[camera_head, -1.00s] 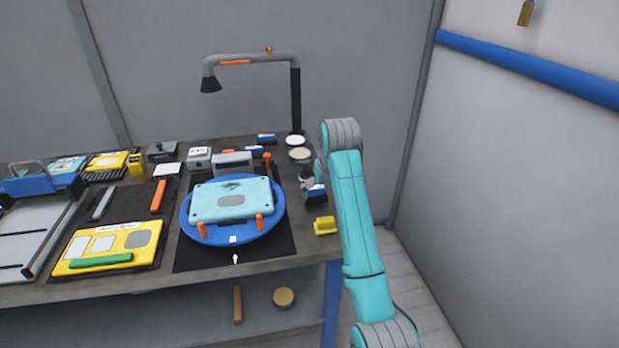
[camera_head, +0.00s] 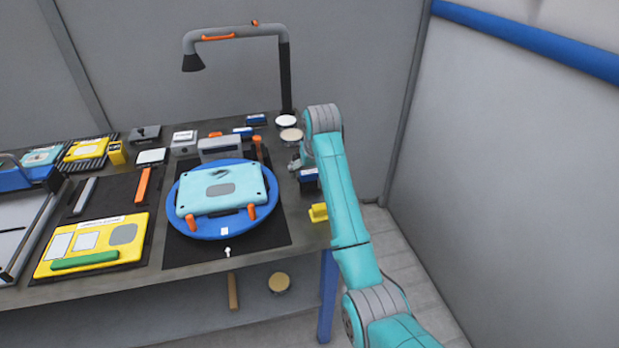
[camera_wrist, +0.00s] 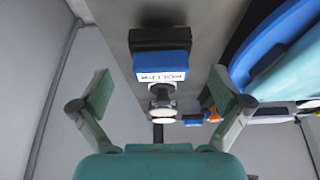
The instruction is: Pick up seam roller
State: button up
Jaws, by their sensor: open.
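A small blue holder (camera_wrist: 163,66) with a white label reading "ROLLER" and a black base is at top centre in the wrist view. In the head view the holder (camera_head: 308,177) is at the table's right side, partly behind my arm. A dark round piece (camera_wrist: 161,91) beside the label looks like part of the seam roller, but its full shape is not clear. My gripper (camera_wrist: 164,98) is open and empty, its two fingers spread to either side of the holder's line, apart from it. In the head view my arm mostly hides the gripper.
A blue turntable (camera_head: 240,225) carrying a teal case (camera_head: 222,188) stands left of the holder. A yellow block (camera_head: 318,212) is at the table's right edge. A lamp arm (camera_head: 285,80) rises behind. Floor to the right is free.

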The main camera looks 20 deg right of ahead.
aim_at(310, 174)
jog(key=x, duration=0.4)
jog(key=shift+c, duration=0.3)
jog(key=c, duration=1.4)
notch_tip(310, 174, up, 10)
jog(key=shift+r, duration=0.1)
jog(key=o, duration=0.8)
jog(key=c, duration=0.4)
